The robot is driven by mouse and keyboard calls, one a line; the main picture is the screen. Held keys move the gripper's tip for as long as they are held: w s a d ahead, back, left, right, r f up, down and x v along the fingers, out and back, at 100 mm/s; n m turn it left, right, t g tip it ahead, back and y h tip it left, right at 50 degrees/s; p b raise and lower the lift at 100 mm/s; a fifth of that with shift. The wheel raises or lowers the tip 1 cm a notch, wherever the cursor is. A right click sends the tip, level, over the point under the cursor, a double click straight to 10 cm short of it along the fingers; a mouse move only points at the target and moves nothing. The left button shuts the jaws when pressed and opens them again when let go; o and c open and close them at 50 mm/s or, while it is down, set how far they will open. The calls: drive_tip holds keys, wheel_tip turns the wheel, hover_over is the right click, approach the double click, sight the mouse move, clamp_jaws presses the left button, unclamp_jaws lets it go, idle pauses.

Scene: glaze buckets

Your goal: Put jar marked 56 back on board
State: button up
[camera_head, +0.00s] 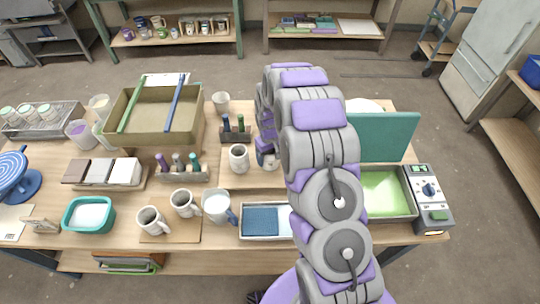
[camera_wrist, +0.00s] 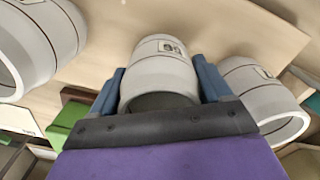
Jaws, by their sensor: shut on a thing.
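In the wrist view, my gripper (camera_wrist: 159,78) has its two blue fingers on either side of a pale grey jar (camera_wrist: 160,68). It is shut on this jar. The jar has a small square label with a number that looks like 56, turned over and hard to read. In the head view, my arm hides most of the gripper and the held jar. A wooden board (camera_head: 232,181) lies on the table under that area, and a jar-like grey cup (camera_head: 239,158) stands on it.
In the wrist view, similar grey jars stand close at left (camera_wrist: 48,40) and right (camera_wrist: 262,92). In the head view, a bottle rack (camera_head: 236,136) stands behind the cup. A green-filled tray (camera_head: 384,194) and a control box (camera_head: 430,198) are at right.

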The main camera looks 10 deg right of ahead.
drive_tip(key=shift+d, duration=0.2)
drive_tip(key=o, duration=1)
drive_tip(key=shift+d, duration=0.2)
drive_tip(key=shift+c, duration=0.2)
drive_tip(key=shift+o, duration=1.3)
drive_tip(key=shift+d, duration=0.2)
drive_tip(key=shift+a, duration=0.25)
drive_tip(key=shift+w+a+r, duration=0.1)
drive_tip(key=shift+a+r, duration=0.1)
drive_tip(key=shift+r, duration=0.3)
drive_tip(key=r, duration=0.3)
drive_tip(key=r+p, duration=0.1)
drive_tip(key=r, duration=0.6)
drive_tip(key=shift+d+r+p, duration=0.1)
drive_tip(key=shift+d+p, duration=0.2)
drive_tip(key=s+r+m, duration=0.1)
drive_tip(key=s+r, duration=1.4)
drive_tip(key=s, duration=0.3)
drive_tip(key=s+r+m+g, duration=0.1)
drive_tip(key=s+r, duration=0.1)
drive_tip(key=s, duration=0.9)
drive_tip(key=s+r+m, duration=0.1)
drive_tip(key=s, duration=1.1)
drive_tip(key=shift+s+r+g, duration=0.2)
drive_tip(key=shift+r+g, duration=0.15)
drive_tip(key=shift+g, duration=0.05)
drive_tip(key=shift+a, duration=0.1)
